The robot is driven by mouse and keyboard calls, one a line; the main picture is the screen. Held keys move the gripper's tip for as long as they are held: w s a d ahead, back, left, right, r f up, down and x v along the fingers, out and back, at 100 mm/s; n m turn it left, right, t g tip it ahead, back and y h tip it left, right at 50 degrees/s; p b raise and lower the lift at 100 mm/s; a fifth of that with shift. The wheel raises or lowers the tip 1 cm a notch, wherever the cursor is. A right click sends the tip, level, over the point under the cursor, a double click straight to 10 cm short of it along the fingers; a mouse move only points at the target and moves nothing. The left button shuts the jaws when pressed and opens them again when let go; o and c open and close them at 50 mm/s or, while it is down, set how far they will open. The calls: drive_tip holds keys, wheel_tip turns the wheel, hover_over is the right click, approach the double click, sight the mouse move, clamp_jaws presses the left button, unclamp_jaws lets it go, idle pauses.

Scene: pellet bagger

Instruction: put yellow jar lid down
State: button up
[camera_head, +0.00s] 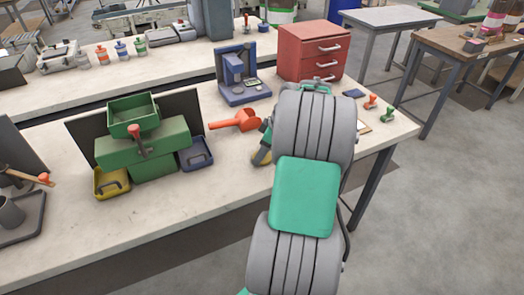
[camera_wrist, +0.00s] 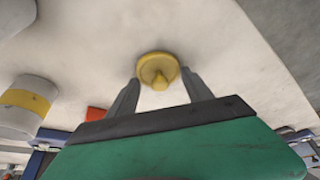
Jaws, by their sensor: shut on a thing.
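The yellow jar lid (camera_wrist: 158,69), round with a raised knob, is between the fingertips of my gripper (camera_wrist: 162,78) in the wrist view. The gripper is shut on it. The pale worktop shows behind the lid; I cannot tell whether the lid touches it. A pale jar with a yellow band (camera_wrist: 24,106) is at the left of the wrist view, apart from the gripper. In the head view my arm hides most of the gripper.
On the bench (camera_head: 225,180) are a green pellet bagger (camera_head: 155,145) with yellow (camera_head: 111,184) and blue (camera_head: 194,155) trays, an orange scoop (camera_head: 240,121), a blue machine (camera_head: 240,80) and a red drawer cabinet (camera_head: 310,52). Small stamps (camera_head: 371,101) stand near the right edge. The front middle is clear.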

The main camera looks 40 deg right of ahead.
drive_tip(key=shift+f, duration=0.1)
drive_tip(key=o, duration=0.9)
drive_tip(key=shift+f, duration=0.1)
drive_tip(key=shift+c, duration=0.2)
drive_tip(key=o, duration=0.5)
drive_tip(key=shift+c, duration=0.2)
